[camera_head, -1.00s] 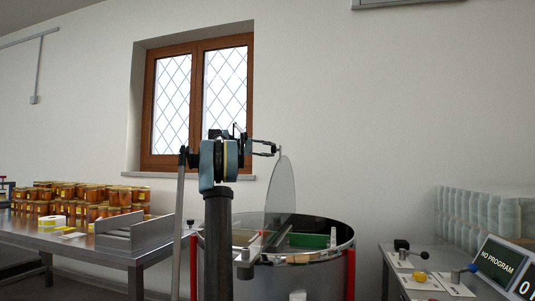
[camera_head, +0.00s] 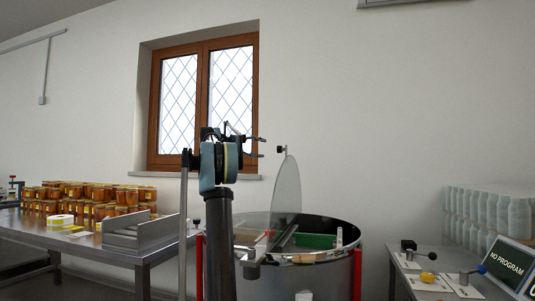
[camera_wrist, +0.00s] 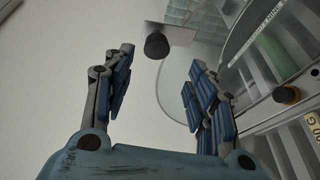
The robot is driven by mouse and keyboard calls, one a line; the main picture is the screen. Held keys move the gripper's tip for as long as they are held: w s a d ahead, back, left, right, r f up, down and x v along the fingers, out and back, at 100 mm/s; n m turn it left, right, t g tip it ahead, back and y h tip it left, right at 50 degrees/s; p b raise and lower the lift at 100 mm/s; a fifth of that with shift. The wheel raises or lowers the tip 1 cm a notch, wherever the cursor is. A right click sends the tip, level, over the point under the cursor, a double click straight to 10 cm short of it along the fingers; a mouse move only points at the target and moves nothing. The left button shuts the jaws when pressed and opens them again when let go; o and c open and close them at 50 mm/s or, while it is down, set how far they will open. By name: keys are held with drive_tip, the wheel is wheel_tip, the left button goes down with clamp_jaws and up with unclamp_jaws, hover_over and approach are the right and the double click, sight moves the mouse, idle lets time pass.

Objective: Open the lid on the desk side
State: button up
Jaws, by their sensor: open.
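A clear, rounded lid (camera_head: 287,190) stands nearly upright over the round steel tank (camera_head: 340,270), seen almost edge-on. A small dark knob (camera_head: 282,149) sits near its top edge. My gripper (camera_head: 261,147) is open and empty, just left of the knob and apart from it. In the wrist view, the black knob (camera_wrist: 157,46) shows beyond the space between the spread fingers of my gripper (camera_wrist: 160,65). The clear lid (camera_wrist: 172,88) lies behind the right finger. The lid's lower edge is partly hidden by the tank rim and my arm.
A steel table (camera_head: 85,248) with honey jars (camera_head: 95,198) and a metal bracket (camera_head: 130,235) stands at left. A window (camera_head: 205,95) is set in the wall behind.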

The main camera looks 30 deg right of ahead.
drive_tip(key=shift+v, duration=2.25)
